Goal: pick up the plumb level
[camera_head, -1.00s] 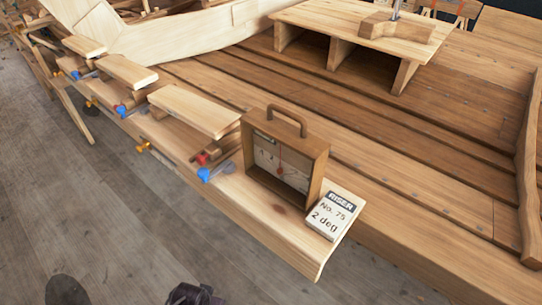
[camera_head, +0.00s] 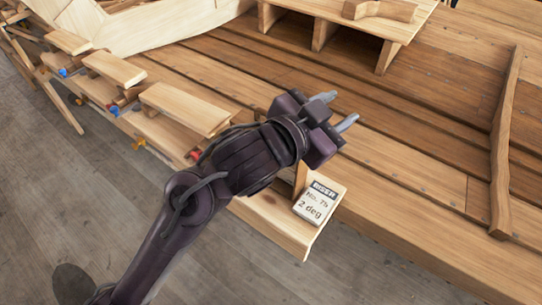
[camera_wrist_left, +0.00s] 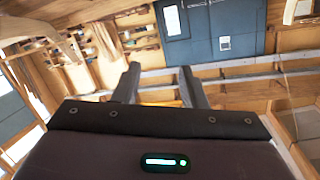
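The plumb level is a wooden box frame with a handle; my left arm now hides nearly all of it in the head view. Only a strip of its wooden side (camera_head: 300,180) shows beside the card. My left gripper (camera_head: 344,107) is above and beyond it over the planking, fingers apart. In the left wrist view the gripper (camera_wrist_left: 160,80) is also open, with nothing between the fingers, facing a distant wall. Whether the arm touches the level cannot be told. My right gripper is not in view.
A card reading "RISER No. 75 2 deg" (camera_head: 316,202) lies on the end of the wooden shelf (camera_head: 282,226). Pale boards (camera_head: 187,107) and clamps line the plank to the left. A raised wooden stand (camera_head: 345,25) is behind.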

